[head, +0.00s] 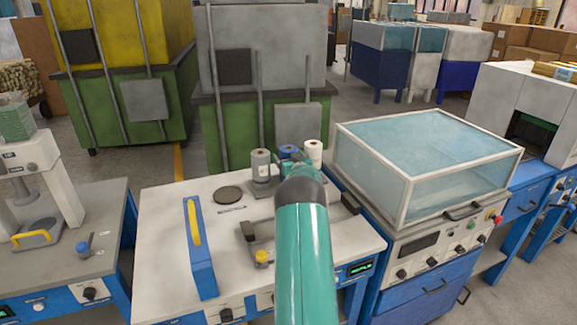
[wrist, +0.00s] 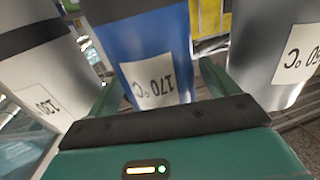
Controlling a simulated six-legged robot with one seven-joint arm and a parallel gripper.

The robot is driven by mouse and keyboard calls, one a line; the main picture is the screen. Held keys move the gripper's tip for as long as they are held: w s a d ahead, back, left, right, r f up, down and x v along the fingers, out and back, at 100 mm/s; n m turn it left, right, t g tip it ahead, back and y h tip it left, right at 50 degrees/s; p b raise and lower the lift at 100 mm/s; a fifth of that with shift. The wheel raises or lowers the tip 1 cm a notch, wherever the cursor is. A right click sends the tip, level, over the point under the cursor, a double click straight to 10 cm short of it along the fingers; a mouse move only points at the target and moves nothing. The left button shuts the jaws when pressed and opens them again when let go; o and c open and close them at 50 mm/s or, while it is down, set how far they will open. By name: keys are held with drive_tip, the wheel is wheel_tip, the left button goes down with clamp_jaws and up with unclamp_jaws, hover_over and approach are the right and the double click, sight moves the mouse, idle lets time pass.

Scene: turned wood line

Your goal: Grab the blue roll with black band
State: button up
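The blue roll (wrist: 150,45) fills the middle of the wrist view, with a black band (wrist: 125,10) at the upper picture edge and a white label reading 170 °C. My gripper (wrist: 160,82) is open, with one green finger on each side of this roll. A gap shows between the roll and the right finger; contact on the left side is unclear. In the head view only the top of the blue roll (head: 287,150) shows behind my arm, and the fingers are hidden.
A grey roll (head: 261,165) stands left of the blue one and a white roll (head: 313,152) right of it, both close. A clear-lidded box (head: 430,155) stands at right. A blue block with a yellow handle (head: 195,235) and a dark disc (head: 228,194) are at left.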

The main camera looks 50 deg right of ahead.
drive_tip(key=c, duration=1)
drive_tip(key=shift+c, duration=0.2)
drive_tip(key=shift+r, duration=0.15)
